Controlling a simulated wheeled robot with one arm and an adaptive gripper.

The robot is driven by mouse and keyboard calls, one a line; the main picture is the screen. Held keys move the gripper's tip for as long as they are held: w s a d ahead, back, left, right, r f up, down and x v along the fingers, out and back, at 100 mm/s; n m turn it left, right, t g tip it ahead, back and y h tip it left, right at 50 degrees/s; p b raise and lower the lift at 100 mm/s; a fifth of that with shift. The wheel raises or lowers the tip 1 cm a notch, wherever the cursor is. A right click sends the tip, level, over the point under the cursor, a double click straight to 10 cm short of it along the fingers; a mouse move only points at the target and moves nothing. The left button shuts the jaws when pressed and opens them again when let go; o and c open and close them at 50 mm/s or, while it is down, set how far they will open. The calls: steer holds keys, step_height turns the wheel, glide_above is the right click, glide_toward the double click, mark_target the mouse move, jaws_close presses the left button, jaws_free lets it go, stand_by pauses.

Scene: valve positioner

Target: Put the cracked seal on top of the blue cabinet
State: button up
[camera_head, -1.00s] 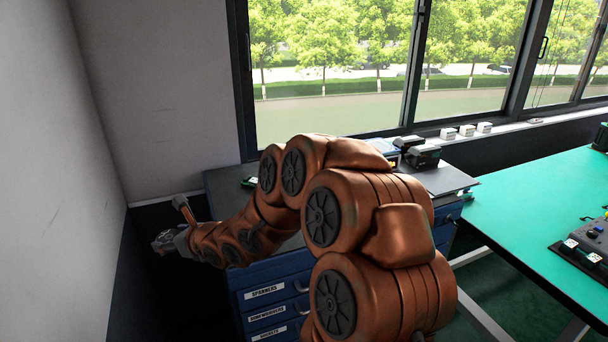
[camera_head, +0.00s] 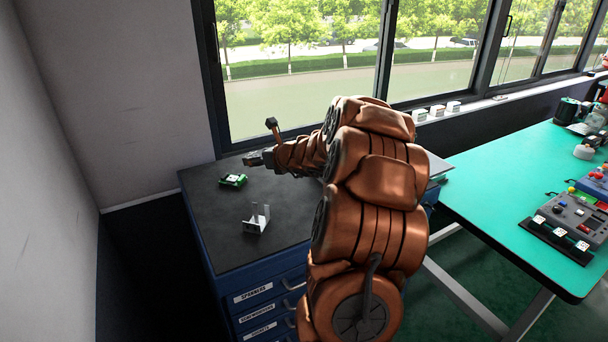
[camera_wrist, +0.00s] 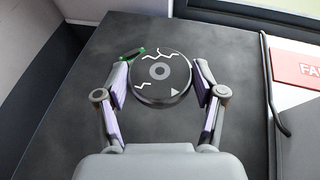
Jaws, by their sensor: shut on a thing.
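The cracked seal (camera_wrist: 160,72) is a dark round disc with white crack lines and a grey centre. In the wrist view it sits between the two fingers of my gripper (camera_wrist: 161,82), which is shut on its sides. In the head view my gripper (camera_head: 256,159) is over the back of the blue cabinet's dark top (camera_head: 205,215); the seal is too small to make out there. The wrist view shows the cabinet top (camera_wrist: 70,110) beneath the seal. I cannot tell the exact height between them.
A small green part (camera_head: 232,181) and a grey metal bracket (camera_head: 256,220) stand on the cabinet top. A red-labelled item (camera_wrist: 297,68) lies to the right in the wrist view. A wall and window bound the back. The top's front left is clear.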

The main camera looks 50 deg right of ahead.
steer(key=s+d+m+h, duration=0.1)
steer(key=s+d, duration=0.3)
steer(key=d, duration=0.4)
glide_above(290, 184)
step_height(290, 184, down, 5)
steer(key=shift+f, duration=0.2)
steer(key=shift+f+p, duration=0.35)
steer(key=shift+f, duration=1.65)
steer(key=shift+f, duration=0.2)
steer(key=o, duration=1.6)
steer(key=shift+c, duration=0.2)
steer(key=shift+r, duration=0.25)
steer(key=b+v, duration=0.2)
steer(key=v, duration=1)
steer(key=shift+w+a, duration=0.1)
